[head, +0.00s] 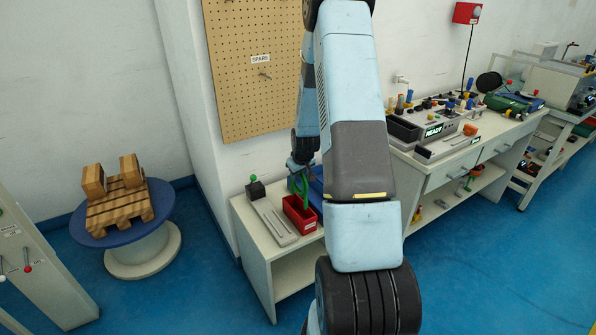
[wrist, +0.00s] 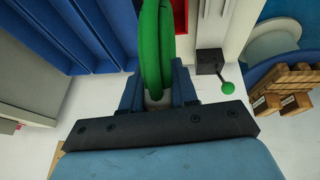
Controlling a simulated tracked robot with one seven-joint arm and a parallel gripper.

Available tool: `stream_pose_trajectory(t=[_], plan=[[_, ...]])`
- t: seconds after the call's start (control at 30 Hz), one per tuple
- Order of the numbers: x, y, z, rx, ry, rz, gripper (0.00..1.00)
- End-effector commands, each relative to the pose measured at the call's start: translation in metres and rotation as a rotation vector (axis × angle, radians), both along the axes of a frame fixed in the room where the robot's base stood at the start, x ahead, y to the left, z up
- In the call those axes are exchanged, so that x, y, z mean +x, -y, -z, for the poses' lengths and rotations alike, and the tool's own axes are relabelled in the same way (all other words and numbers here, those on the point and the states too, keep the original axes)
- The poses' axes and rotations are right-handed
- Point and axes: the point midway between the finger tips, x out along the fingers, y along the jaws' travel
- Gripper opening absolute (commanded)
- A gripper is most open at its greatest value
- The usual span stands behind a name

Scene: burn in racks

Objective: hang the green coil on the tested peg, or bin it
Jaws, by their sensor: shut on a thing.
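My gripper (wrist: 158,95) is shut on the green coil (wrist: 155,45), which stands up between the two blue fingers in the wrist view. In the head view the coil (head: 300,190) hangs below my gripper, over or just behind the red bin (head: 301,218). I cannot tell whether it touches the bin. Part of the red bin (wrist: 181,18) shows beside the coil in the wrist view. The pegboard (head: 230,75) on the wall has a peg (head: 265,75) under a SPARE label. No tested label is visible; my arm hides the board's right side.
A grey slotted fixture (head: 273,221) and a green-knobbed black box (head: 255,189) stand left of the bin on the low bench. A blue container (wrist: 75,35) is beside the coil. A round stand (head: 143,250) with wooden pallet pieces is left. A workbench (head: 465,160) is right.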

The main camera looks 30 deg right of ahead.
Motion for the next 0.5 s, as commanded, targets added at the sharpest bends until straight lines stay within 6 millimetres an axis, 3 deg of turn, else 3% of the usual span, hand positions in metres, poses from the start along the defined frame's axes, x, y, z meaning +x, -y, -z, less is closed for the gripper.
stream_pose_trajectory(t=[0.5], plan=[[0.0,-0.001,0.038,0.001,-0.001,-0.001,0.0]])
